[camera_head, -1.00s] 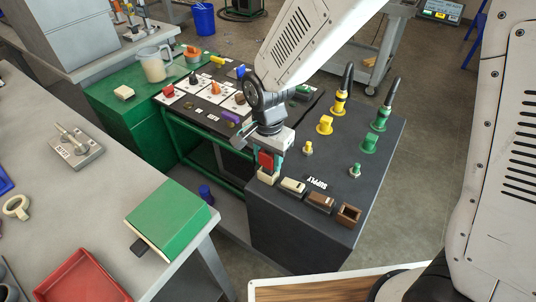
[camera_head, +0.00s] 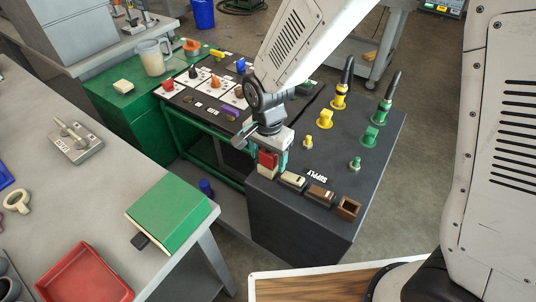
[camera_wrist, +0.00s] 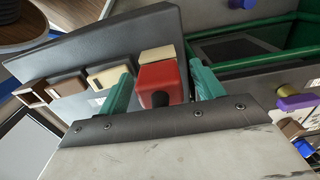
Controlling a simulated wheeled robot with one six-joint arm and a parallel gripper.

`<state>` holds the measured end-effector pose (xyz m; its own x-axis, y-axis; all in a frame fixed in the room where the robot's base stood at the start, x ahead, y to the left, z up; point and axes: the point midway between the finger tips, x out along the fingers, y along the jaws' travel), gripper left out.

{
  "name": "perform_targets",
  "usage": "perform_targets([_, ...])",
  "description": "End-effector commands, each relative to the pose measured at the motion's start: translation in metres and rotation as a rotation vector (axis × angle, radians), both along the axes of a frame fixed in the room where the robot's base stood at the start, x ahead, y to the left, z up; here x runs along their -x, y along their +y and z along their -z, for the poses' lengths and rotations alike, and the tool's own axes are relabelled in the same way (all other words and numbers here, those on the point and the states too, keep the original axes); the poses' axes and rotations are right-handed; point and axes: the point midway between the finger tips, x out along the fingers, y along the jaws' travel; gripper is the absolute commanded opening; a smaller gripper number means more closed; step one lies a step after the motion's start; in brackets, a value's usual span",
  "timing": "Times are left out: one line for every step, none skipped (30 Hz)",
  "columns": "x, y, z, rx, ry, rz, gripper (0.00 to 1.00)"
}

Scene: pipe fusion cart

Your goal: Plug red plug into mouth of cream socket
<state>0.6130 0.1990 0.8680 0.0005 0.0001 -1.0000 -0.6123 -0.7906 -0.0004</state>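The cream socket (camera_head: 264,172) is at the near left corner of the dark cart top, directly below the plug. In the wrist view part of the cream socket (camera_wrist: 157,54) shows just beyond the plug. The plug hides the socket's mouth, so I cannot tell whether it is inside.
A second cream-topped socket (camera_head: 293,181), a brown socket (camera_head: 320,194) and a dark brown one (camera_head: 348,208) line the cart's near edge. Yellow and green plugs (camera_head: 325,119) stand farther back. A green case (camera_head: 168,215) lies on the grey table to the left.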

Motion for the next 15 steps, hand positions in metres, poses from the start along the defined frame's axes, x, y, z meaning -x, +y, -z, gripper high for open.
perform_targets([0.0,0.0,0.0,0.0,0.0,0.0,0.67])
perform_targets([0.0,0.0,0.0,0.0,0.0,0.0,0.67])
perform_targets([0.0,0.0,0.0,0.0,0.0,0.0,0.67])
perform_targets([0.0,0.0,0.0,0.0,0.0,0.0,0.67])
perform_targets([0.0,0.0,-0.001,0.0,0.0,0.0,0.67])
perform_targets([0.0,0.0,-0.003,0.0,0.0,0.0,0.67])
perform_targets([0.0,0.0,-0.005,0.0,0.0,0.0,0.67])
perform_targets([0.0,0.0,-0.008,-0.001,-0.001,0.0,0.67])
perform_targets([-0.001,0.0,-0.014,-0.002,-0.003,0.0,0.67])
perform_targets([-0.001,0.0,-0.019,-0.003,-0.003,0.0,0.67])
perform_targets([-0.001,0.0,-0.024,-0.002,-0.003,0.0,0.67])
perform_targets([-0.001,0.001,-0.032,-0.003,-0.005,0.0,0.67])
perform_targets([-0.001,0.001,-0.037,-0.002,-0.004,0.0,0.67])
perform_targets([-0.001,0.001,-0.042,-0.003,-0.005,0.0,0.67])
perform_targets([-0.001,0.001,-0.049,-0.002,-0.004,0.0,0.67])
